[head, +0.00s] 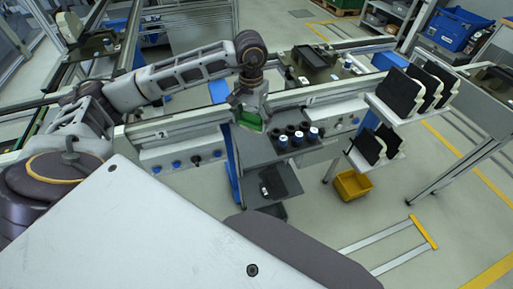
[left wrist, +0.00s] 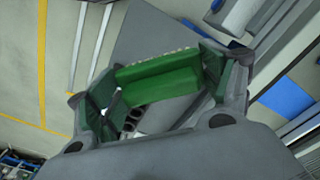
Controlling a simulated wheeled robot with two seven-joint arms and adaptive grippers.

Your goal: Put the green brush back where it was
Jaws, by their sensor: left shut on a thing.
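The green brush (head: 251,124) is in my left gripper (head: 249,113), above the left end of a grey work shelf in the head view. In the left wrist view the brush (left wrist: 160,82) is a green block with a pale bristle edge along its top. It lies across between the two dark green finger pads of the left gripper (left wrist: 152,92). The gripper is shut on it. Whether the brush touches anything below is hidden by the gripper in the head view. My right gripper is not in view.
Right of the brush, a row of dark round holders (head: 291,130) stands on the shelf, some with blue-and-white items. A lower grey tray (head: 281,181) hangs beneath. A yellow bin (head: 352,184) is on the floor. Black panels stand in white racks (head: 405,122) at right.

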